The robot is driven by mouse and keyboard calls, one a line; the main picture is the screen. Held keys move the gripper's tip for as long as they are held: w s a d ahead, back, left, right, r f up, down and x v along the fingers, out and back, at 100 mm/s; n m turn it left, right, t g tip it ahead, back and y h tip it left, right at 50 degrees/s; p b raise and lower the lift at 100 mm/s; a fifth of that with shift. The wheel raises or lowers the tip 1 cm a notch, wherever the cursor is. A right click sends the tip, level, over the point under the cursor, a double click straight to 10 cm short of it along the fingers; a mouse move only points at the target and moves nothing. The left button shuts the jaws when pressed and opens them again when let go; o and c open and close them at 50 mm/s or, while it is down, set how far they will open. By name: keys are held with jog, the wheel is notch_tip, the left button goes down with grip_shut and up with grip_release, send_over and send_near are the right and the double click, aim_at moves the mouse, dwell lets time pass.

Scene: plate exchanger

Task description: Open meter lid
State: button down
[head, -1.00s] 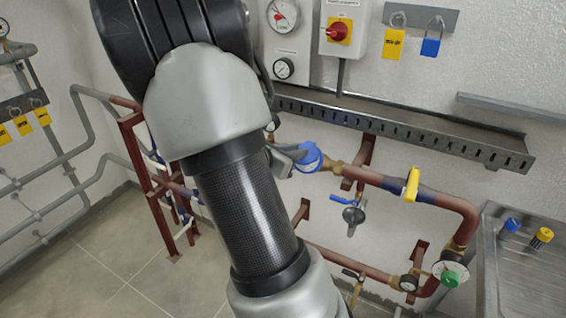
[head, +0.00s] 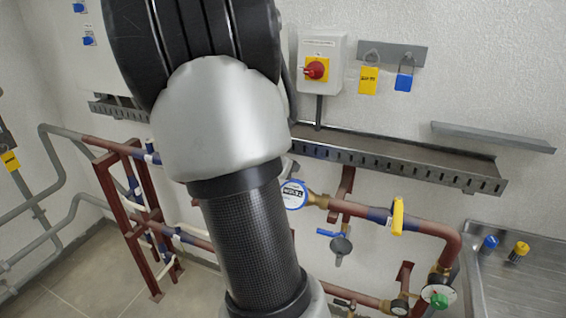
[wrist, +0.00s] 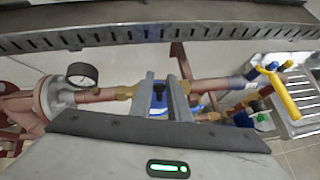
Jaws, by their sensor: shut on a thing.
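The water meter (head: 294,194) sits on the upper copper-brown pipe in the head view. Its blue rim and white dial with dark digits show just right of my arm. In the wrist view, my gripper (wrist: 168,88) is at the meter, its two grey fingers on either side of a small blue and dark piece (wrist: 159,92), which looks like the meter lid. The fingers are shut on it. The lid's exact angle cannot be told.
A slotted metal tray (head: 400,163) runs along the wall above the pipe. A yellow valve handle (head: 397,216) stands right of the meter, with a blue-handled valve (head: 340,243) below. A pressure gauge (wrist: 82,75) shows left of the fingers in the wrist view.

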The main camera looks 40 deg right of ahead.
jog(key=shift+w+a+f, duration=0.15)
jog(key=shift+f, duration=0.05)
dwell(0.3)
jog(key=c, duration=1.7)
grip_release()
jog(key=shift+w, duration=0.15)
jog(key=shift+o, duration=0.2)
jog(key=v, duration=1.7)
jog(key=shift+r, duration=0.4)
